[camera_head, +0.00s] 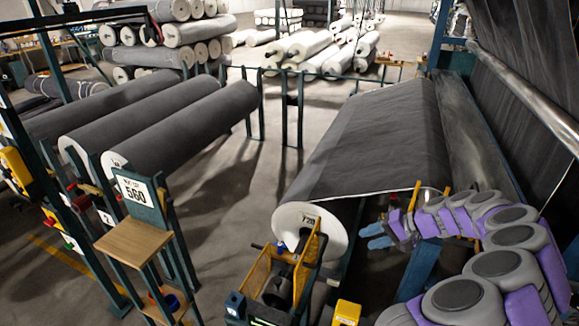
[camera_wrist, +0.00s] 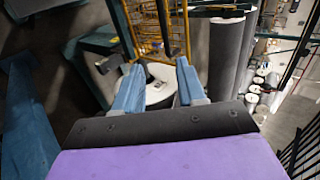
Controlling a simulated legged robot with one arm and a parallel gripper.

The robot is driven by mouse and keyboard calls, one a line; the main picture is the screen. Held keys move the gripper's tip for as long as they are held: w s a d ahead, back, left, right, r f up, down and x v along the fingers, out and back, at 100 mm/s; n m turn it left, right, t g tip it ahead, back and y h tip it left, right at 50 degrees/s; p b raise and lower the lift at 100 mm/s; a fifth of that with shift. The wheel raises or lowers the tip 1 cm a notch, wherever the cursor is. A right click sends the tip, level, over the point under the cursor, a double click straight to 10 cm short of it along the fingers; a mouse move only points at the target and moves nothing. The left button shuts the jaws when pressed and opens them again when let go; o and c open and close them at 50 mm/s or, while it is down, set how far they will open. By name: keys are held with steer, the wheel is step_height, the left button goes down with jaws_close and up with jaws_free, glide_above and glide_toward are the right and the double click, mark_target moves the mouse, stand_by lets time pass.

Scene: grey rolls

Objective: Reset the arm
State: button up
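My gripper (camera_head: 374,237) is at the end of my purple and grey arm, which reaches in from the lower right in the head view. It is beside the white end of the large grey roll (camera_head: 370,140). In the wrist view my gripper (camera_wrist: 157,85) shows two blue fingers spread apart with nothing held between them. The roll's white end (camera_wrist: 160,86) shows beyond the gap between the fingers. I cannot tell the exact distance from the fingers to the roll.
A yellow mesh guard (camera_head: 309,250) stands in front of the roll. A wooden stand (camera_head: 135,240) with a 560 sign is at the left, near several grey rolls (camera_head: 180,125). Dark fabric (camera_head: 530,90) hangs at the right. Open floor (camera_head: 230,215) lies between the racks.

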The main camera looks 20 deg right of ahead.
steer(key=s+a+r+n+g, duration=0.1)
steer(key=a+r+n+g, duration=0.4)
steer(key=a, duration=0.8)
steer(key=s+a+r+n, duration=0.2)
steer(key=a+r, duration=0.4)
steer(key=a, duration=0.7)
steer(key=s+a+n+g+h, duration=0.2)
steer(key=s+a+g+h, duration=0.1)
steer(key=s+a, duration=0.65)
steer(key=s+d+f+h, duration=0.1)
steer(key=s+h, duration=0.1)
steer(key=s, duration=0.5)
steer(key=s+d+f+h, duration=0.2)
steer(key=s, duration=0.6)
steer(key=shift+d+g, duration=0.15)
steer(key=shift+g, duration=0.25)
steer(key=shift+d, duration=0.1)
